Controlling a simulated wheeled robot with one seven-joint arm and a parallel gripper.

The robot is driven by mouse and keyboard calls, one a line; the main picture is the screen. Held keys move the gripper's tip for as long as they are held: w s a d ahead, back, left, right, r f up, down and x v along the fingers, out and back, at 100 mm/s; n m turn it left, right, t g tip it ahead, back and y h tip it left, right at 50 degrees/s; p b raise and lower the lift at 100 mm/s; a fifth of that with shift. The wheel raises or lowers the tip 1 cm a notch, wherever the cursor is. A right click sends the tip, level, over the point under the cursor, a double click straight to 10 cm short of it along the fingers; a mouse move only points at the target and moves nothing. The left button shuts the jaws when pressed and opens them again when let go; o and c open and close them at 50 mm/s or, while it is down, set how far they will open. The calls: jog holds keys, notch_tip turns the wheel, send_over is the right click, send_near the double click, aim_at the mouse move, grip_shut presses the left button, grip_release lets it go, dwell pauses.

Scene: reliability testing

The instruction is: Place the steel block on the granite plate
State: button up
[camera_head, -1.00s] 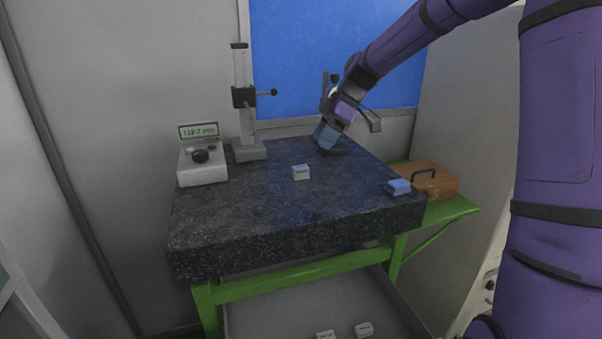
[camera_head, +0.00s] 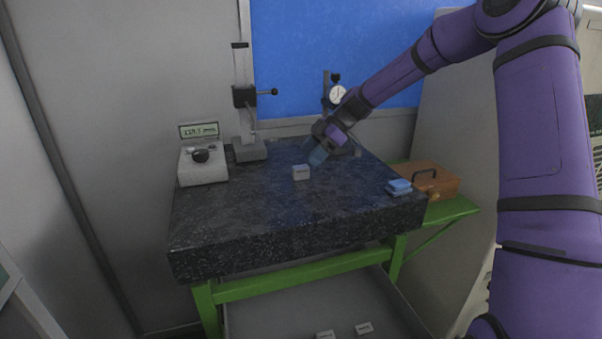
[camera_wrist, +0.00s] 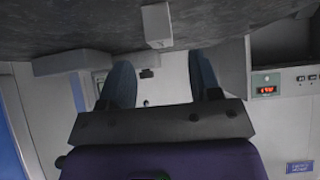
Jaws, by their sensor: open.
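Two similar blocks, one on the left (camera_head: 326,334) and one on the right (camera_head: 364,328), lie in the open drawer below. I cannot tell which block is the steel one. My gripper (camera_head: 317,155) is over the plate, just behind and right of the block on it. In the wrist view my gripper (camera_wrist: 161,72) has its fingers apart with nothing between them.
A digital readout unit (camera_head: 203,168) and a column stand (camera_head: 247,105) occupy the plate's back left. A dial gauge (camera_head: 337,95) stands behind my gripper. A blue item (camera_head: 398,187) lies at the right edge, beside a wooden case (camera_head: 432,178). The plate's front is clear.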

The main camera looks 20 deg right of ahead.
aim_at(301, 166)
jog(key=shift+x, duration=2.6)
jog(key=shift+s+d+f, duration=0.1)
jog(key=shift+d+f, duration=0.05)
jog(key=shift+d, duration=0.05)
grip_shut()
